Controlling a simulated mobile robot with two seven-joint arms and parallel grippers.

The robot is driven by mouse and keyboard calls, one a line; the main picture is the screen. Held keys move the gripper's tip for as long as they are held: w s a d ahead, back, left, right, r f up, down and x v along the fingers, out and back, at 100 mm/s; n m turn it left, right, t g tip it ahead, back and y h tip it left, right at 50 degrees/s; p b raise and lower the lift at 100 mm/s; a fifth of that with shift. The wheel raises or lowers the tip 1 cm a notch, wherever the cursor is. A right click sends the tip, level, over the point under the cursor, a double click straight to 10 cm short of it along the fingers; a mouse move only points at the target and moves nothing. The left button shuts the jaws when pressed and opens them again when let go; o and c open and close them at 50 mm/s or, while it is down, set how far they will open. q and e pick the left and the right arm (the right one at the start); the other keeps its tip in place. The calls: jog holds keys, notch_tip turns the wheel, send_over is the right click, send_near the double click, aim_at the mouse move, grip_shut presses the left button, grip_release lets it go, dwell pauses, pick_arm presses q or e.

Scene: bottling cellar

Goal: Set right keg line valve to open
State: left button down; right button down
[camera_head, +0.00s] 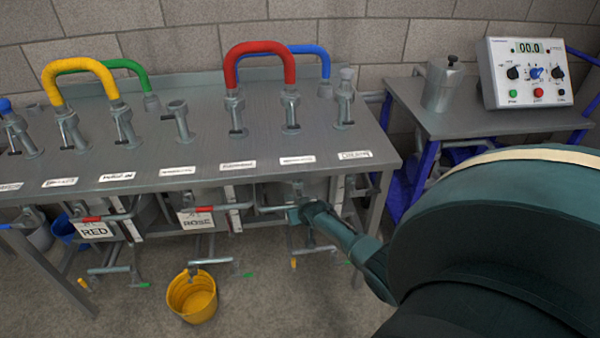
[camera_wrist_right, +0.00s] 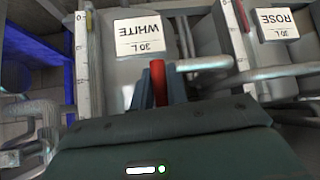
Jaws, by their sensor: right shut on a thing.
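The right keg line valve has a red lever handle (camera_wrist_right: 158,76), seen in the right wrist view in front of a keg labelled WHITE (camera_wrist_right: 138,38), whose label appears upside down. The lever's tip sits between the two fingers of my right gripper (camera_wrist_right: 161,88), which is shut on it. A grey pipe (camera_wrist_right: 205,64) runs from beside the handle to the right. In the head view my right gripper (camera_head: 296,213) is under the table's front edge, at the rightmost keg line. The fingers and lever are too small there to tell apart. My left gripper is not in view.
Kegs labelled RED (camera_head: 94,231) and ROSE (camera_head: 197,218) stand to the left under the table (camera_head: 210,165), with red-handled valves (camera_head: 200,209). A yellow bucket (camera_head: 192,298) is on the floor. A side table at right holds a control box (camera_head: 538,72).

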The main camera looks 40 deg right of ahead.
jog(key=c, duration=1.4)
grip_release()
